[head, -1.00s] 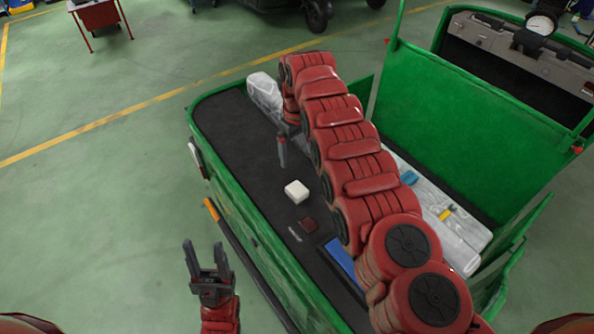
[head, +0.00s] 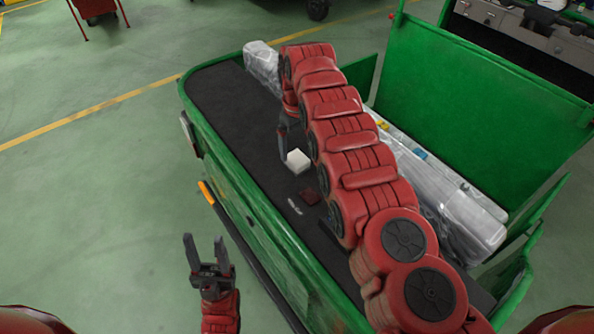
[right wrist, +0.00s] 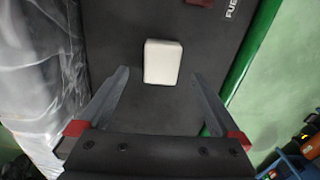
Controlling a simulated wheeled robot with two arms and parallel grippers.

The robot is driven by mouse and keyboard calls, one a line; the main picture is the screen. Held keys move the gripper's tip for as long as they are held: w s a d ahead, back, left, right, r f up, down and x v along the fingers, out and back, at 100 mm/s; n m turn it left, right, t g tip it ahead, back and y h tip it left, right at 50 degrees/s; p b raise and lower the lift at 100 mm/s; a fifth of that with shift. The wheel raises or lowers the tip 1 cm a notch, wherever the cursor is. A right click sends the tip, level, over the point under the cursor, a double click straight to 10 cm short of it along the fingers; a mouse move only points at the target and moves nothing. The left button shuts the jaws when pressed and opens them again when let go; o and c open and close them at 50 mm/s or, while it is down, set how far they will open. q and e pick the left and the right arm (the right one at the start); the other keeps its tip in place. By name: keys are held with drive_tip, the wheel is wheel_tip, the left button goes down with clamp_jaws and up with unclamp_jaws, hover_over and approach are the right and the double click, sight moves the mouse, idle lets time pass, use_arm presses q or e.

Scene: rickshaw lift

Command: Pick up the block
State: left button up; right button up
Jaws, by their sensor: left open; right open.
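A white block (head: 298,160) lies on the dark bed of the green rickshaw (head: 232,195). It also shows in the right wrist view (right wrist: 162,62), ahead of and between the finger ends. My right gripper (head: 284,145) reaches down over the bed, just left of the block in the head view; the red arm partly hides it. In the right wrist view its two fingers (right wrist: 160,74) are spread with nothing held. My left gripper (head: 204,240) is open and empty, outside the rickshaw on the left, above the floor.
A small dark red item (head: 309,196) lies on the bed near the block. A plastic-wrapped bundle (head: 440,195) runs along the bed's far side. The green side walls and upright panel (head: 475,90) bound the bed. Bare bed lies left of the block.

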sight(297, 158)
drive_tip(key=shift+w, duration=0.1)
drive_tip(key=shift+f+p, duration=0.5)
drive_tip(key=shift+p, duration=0.25)
drive_tip(key=f, duration=0.2)
drive_tip(key=shift+s+f+p, duration=0.3)
drive_tip(key=shift+f, duration=0.05)
drive_tip(key=shift+f+b, duration=0.6)
drive_tip(key=shift+f, duration=0.25)
drive_tip(key=shift+w, duration=0.15)
drive_tip(key=shift+r, duration=0.15)
drive_tip(key=c, duration=0.7)
clamp_jaws()
drive_tip(key=shift+r, duration=0.1)
